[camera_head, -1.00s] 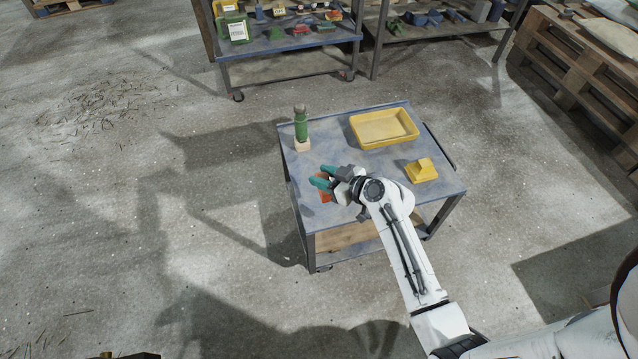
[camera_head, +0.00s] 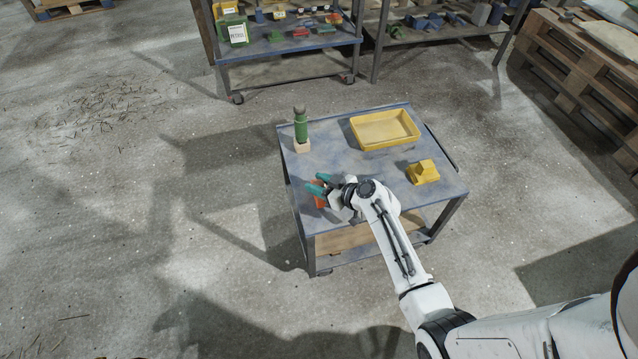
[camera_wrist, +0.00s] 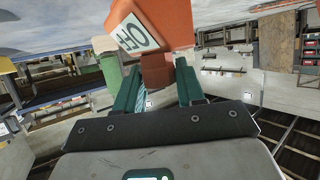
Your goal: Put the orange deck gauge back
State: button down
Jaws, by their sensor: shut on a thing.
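The orange deck gauge (camera_wrist: 172,22) is a block with a white label, upside down in the wrist view. My gripper (camera_head: 322,185) has teal fingers. In the wrist view the gripper (camera_wrist: 160,88) is shut on the narrower brown-orange part of the gauge. In the head view the orange gauge (camera_head: 319,202) shows partly, beside the fingers near the left front edge of the blue cart top (camera_head: 345,165). The hand hides part of it. I cannot tell whether it touches the cart top.
A green bottle (camera_head: 301,128) stands on a pale block at the cart's back left. An empty-looking yellow tray (camera_head: 384,130) lies at the back right. A yellow block (camera_head: 423,172) sits at the right. A loaded shelf cart (camera_head: 290,50) stands behind.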

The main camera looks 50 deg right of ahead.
jog(key=c, duration=0.7)
grip_release()
jog(key=shift+f, duration=0.1)
jog(key=shift+r, duration=0.2)
jog(key=v, duration=1.2)
jog(key=s+a+f+n+g+y, duration=0.1)
jog(key=s+a+g+y, duration=0.15)
jog(key=a, duration=0.35)
jog(key=s+a+f+n+g+y, duration=0.1)
jog(key=s+a+g, duration=0.1)
jog(key=a+g, duration=0.3)
jog(key=s+a+r+m+g+h, duration=0.1)
jog(key=s, duration=0.2)
jog(key=s+a+r+m+g+h, duration=0.1)
jog(key=s+r+g, duration=0.1)
jog(key=s, duration=0.2)
jog(key=s+a+r+g+h, duration=0.1)
jog(key=s+r+g+h, duration=0.1)
jog(key=s, duration=0.2)
jog(key=shift+a+m+p, duration=0.4)
